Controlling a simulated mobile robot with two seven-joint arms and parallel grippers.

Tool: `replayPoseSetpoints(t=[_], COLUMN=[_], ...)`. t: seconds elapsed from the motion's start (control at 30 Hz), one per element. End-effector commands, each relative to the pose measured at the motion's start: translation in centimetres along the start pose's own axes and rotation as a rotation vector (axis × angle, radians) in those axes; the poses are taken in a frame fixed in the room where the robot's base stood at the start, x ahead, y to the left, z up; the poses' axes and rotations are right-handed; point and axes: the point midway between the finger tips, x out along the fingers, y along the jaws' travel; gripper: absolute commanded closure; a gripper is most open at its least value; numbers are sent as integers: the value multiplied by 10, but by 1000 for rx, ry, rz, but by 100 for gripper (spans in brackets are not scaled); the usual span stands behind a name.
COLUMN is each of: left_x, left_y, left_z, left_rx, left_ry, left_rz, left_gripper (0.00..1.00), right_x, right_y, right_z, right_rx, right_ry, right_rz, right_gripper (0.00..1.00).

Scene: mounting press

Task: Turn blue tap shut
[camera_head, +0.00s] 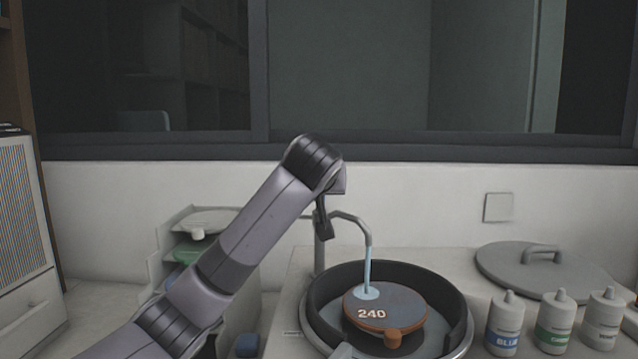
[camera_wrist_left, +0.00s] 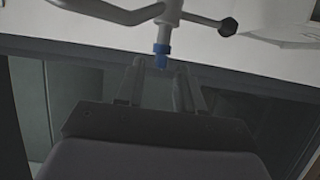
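The tap is a grey post with a curved spout (camera_head: 350,217) in the head view. A pale blue stream (camera_head: 367,265) runs from it onto a disc marked 240. In the left wrist view the tap post (camera_wrist_left: 170,20) has a blue end piece (camera_wrist_left: 162,50) and a side lever with a black knob (camera_wrist_left: 228,27). My left gripper (camera_wrist_left: 159,70) is open, its fingers apart with nothing held. The blue piece appears between and just past the fingertips; I cannot tell if they touch. In the head view my left wrist hides part of the tap. My right gripper is not in view.
The disc (camera_head: 408,309) lies in a dark round basin (camera_head: 455,308). A grey lid (camera_head: 515,270) lies behind several bottles, including a blue-labelled one (camera_head: 505,322), at right. A tiered rack (camera_head: 172,240) stands left, partly behind my arm. A wall is close behind the tap.

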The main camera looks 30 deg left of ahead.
Motion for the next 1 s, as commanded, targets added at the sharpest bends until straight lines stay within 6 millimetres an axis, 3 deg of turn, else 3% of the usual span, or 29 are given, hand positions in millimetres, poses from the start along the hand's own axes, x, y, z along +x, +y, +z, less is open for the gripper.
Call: replayPoseSetpoints(t=[0.13,0.4,0.43,0.53,0.57,1.0], left_x=[11,14,14,14,14,14], left_y=[0,0,0,0,0,-3], left_z=[0,0,0,0,0,0], left_rx=[0,-1,-1,0,0,26], left_ry=[0,0,0,0,0,1], left_rz=[1,1,1,1,1,67], left_gripper=[63,63,66,99,100,100], right_x=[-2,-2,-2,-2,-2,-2], right_y=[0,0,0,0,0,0], right_z=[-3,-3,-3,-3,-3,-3], right_rx=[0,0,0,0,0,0], right_ry=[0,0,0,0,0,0], right_rz=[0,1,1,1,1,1], right_gripper=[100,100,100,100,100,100])
